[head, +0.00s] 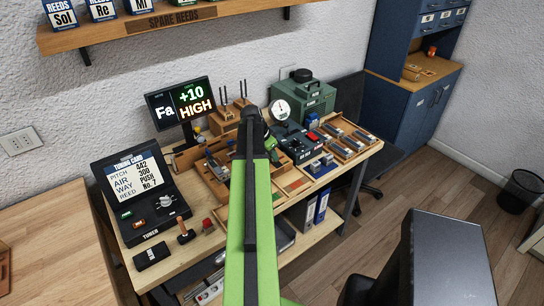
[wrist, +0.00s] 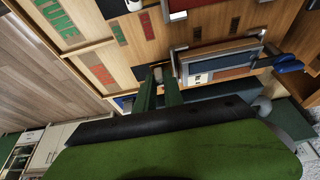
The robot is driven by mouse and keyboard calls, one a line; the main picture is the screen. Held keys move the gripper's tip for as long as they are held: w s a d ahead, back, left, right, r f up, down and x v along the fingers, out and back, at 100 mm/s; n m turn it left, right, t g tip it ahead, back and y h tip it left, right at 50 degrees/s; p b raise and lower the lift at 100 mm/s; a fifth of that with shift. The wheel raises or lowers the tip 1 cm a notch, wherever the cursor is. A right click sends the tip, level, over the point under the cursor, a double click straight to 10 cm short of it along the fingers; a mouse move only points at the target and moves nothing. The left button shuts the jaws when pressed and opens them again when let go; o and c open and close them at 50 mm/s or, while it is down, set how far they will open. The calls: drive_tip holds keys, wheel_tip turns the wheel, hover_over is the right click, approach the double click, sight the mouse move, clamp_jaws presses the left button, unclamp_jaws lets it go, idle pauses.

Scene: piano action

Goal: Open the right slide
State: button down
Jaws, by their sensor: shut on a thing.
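My gripper (wrist: 160,84) shows in the wrist view as two green fingers, close together, shut on a small part (wrist: 158,73) at the near left end of a wood-and-metal fixture (wrist: 220,57). That part looks like the right slide's end, but it is small, partly covered by the fingers, and I cannot tell how far the slide is out. The fixture carries flat grey and reddish strips and a blue clamp handle (wrist: 287,63) at its right. In the head view my green arm covers the middle of the bench and hides the fingertips and the slide.
A tuner case (head: 148,195) and a lit display (head: 181,105) stand left of my arm. A dial gauge (head: 281,110), a green case (head: 305,98) and a compartment tray (head: 349,137) stand to the right. Binders (head: 316,208) sit on the lower shelf.

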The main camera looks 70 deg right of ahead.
drive_tip(key=s+a, duration=0.2)
drive_tip(key=s, duration=0.1)
drive_tip(key=shift+s, duration=0.15)
drive_tip(key=c, duration=1.7)
unclamp_jaws()
drive_tip(key=p+v, duration=1.6)
drive_tip(key=v, duration=0.1)
drive_tip(key=shift+a+r, duration=0.15)
drive_tip(key=shift+a, duration=0.1)
